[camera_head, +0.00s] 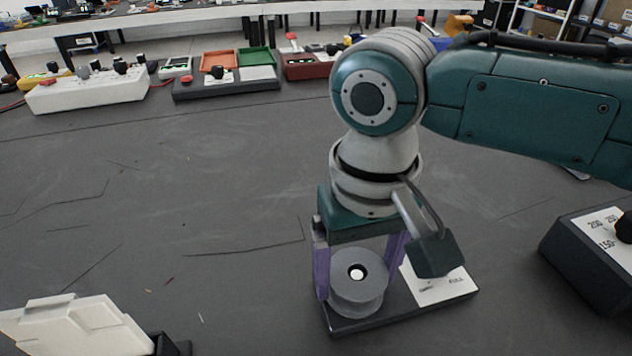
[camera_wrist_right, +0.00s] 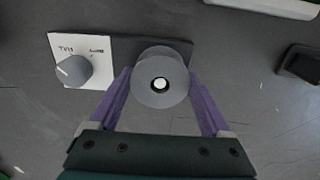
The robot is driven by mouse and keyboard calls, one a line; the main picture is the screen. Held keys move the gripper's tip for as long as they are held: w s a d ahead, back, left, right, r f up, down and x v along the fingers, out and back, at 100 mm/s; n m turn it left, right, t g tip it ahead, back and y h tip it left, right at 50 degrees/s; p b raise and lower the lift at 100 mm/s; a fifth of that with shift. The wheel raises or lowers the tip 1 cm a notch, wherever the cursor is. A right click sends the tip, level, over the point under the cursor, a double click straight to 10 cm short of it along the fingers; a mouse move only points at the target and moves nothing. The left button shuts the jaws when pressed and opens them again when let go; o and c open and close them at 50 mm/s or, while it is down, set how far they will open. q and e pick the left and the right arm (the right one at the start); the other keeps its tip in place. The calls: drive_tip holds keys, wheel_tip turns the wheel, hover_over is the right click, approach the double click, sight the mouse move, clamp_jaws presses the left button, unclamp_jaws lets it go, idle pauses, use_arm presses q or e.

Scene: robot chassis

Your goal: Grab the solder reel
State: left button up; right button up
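The solder reel (camera_head: 357,283) is a grey spool with a white-centred dark hub, standing on a dark base plate (camera_head: 375,318). It also shows in the right wrist view (camera_wrist_right: 160,79). My right gripper (camera_head: 358,280) points down over it, with its purple fingers open on either side of the reel. In the right wrist view the fingertips (camera_wrist_right: 161,82) reach beside the reel, with a gap visible near its lower edge. I cannot tell whether either finger touches it. My left gripper is not in view.
A white label panel (camera_head: 436,287) with a grey knob (camera_wrist_right: 74,71) sits on the same base. A dark box with a dial (camera_head: 590,260) stands at right, a white object (camera_head: 75,325) at lower left. Several devices line the back; the left middle table is clear.

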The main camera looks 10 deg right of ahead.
drive_tip(key=c, duration=0.8)
drive_tip(key=shift+o, duration=0.2)
